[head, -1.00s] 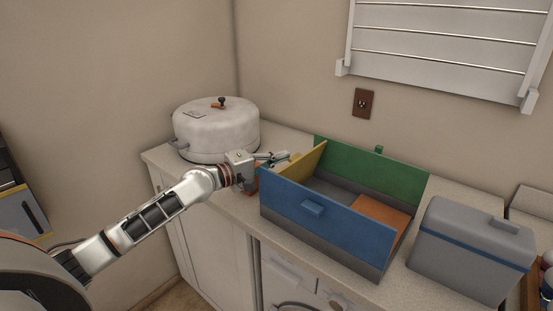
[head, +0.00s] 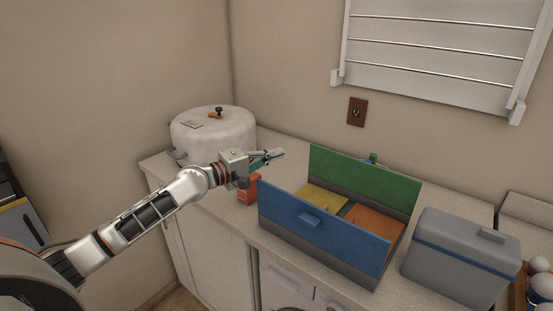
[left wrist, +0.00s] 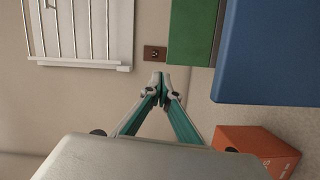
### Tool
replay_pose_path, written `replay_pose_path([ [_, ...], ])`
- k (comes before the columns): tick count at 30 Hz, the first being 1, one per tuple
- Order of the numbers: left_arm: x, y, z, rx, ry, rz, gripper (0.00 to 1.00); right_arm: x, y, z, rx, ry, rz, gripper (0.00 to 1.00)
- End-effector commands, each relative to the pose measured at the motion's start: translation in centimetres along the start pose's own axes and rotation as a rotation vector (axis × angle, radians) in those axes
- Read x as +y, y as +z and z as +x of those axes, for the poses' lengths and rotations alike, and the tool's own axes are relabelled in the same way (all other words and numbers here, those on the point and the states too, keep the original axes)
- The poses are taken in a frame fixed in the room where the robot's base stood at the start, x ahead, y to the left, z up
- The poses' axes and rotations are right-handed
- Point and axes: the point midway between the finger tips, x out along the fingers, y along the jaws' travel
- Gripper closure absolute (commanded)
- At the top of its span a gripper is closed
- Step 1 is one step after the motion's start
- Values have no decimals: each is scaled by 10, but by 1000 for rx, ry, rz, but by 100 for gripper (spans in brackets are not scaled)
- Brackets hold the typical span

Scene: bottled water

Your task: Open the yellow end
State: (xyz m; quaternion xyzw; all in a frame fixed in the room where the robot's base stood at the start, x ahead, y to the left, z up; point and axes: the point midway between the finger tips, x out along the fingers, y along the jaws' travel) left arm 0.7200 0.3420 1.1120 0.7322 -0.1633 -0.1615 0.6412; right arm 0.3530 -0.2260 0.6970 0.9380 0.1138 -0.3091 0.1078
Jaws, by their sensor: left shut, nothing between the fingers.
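The box on the counter has an upright blue side (head: 325,232) in front and an upright green side (head: 362,184) at the back. Its yellow end (head: 322,198) lies folded inward, low inside the left part. Its orange end (head: 375,229) lies folded inward in the right part. My left gripper (head: 280,154) is shut and empty, above the counter just left of the box and apart from it. In the left wrist view its fingertips (left wrist: 160,82) meet, with the green side (left wrist: 192,32) and blue side (left wrist: 268,52) to their right. My right gripper is not in view.
A small orange carton (head: 248,189) stands on the counter below my left gripper. A large white lidded pot (head: 212,135) stands behind the arm. A grey cooler (head: 458,258) stands close to the right of the box. Bare counter (head: 277,178) shows left of the box.

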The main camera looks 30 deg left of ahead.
Motion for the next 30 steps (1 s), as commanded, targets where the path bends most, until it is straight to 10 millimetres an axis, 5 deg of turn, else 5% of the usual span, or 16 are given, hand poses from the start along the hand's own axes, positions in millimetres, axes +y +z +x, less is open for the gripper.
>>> replay_pose_path([
  [3,-3,8,-19,-5,-8,2,100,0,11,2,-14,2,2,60],
  [15,11,18,-74,-3,-7,0,100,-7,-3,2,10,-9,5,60],
  [30,17,21,-89,-3,-5,-1,100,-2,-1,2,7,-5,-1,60],
])
